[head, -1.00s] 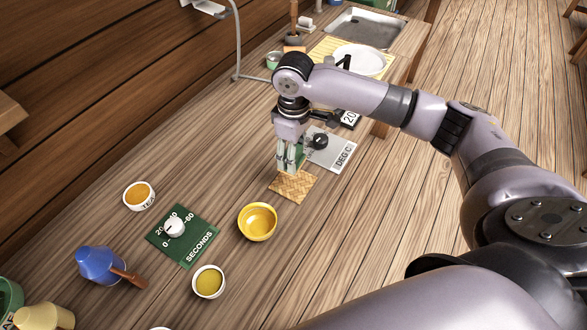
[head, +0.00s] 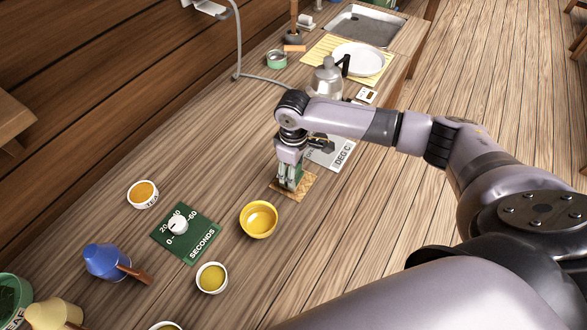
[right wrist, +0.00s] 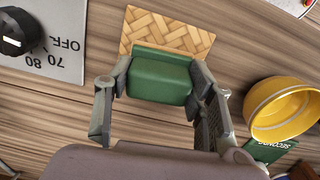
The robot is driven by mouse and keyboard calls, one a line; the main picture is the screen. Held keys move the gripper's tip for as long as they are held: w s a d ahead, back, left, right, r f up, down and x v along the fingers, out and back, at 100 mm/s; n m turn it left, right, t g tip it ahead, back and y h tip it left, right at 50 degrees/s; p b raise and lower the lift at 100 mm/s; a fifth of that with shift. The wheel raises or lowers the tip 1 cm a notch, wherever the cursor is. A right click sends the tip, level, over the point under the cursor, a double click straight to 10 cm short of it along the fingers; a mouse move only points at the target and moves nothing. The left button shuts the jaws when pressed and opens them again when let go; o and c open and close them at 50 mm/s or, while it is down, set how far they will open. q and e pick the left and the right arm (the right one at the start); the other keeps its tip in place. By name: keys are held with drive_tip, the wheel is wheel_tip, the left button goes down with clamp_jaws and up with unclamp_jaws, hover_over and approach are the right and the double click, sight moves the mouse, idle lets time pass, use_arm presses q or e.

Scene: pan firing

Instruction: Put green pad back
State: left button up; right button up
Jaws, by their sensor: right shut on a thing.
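The green pad (right wrist: 160,80) is between the fingers of my right gripper (right wrist: 160,105), which is shut on it. In the head view my right gripper (head: 290,183) points down over a woven tan mat (head: 305,188), with the pad (head: 296,172) at its fingertips. The mat shows in the right wrist view (right wrist: 170,33) just past the pad. I cannot tell whether the pad touches the mat. My left gripper is not in view.
A yellow bowl (head: 258,220) stands just left of the mat. A grey DEG C dial plate (head: 338,155) lies behind it to the right. A green SECONDS dial (head: 190,238), small bowls and a blue pot (head: 105,262) are at left.

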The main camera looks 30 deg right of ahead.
drive_tip(key=o, duration=1)
drive_tip(key=shift+o, duration=0.2)
drive_tip(key=shift+f, duration=0.1)
drive_tip(key=shift+b, duration=0.35)
wheel_tip(320, 180, up, 5)
drive_tip(key=b, duration=0.2)
drive_tip(key=shift+f+b, duration=0.1)
drive_tip(key=shift+b, duration=0.25)
wheel_tip(320, 180, up, 13)
drive_tip(key=b, duration=0.1)
drive_tip(key=shift+s, duration=0.2)
drive_tip(key=shift+f, duration=0.15)
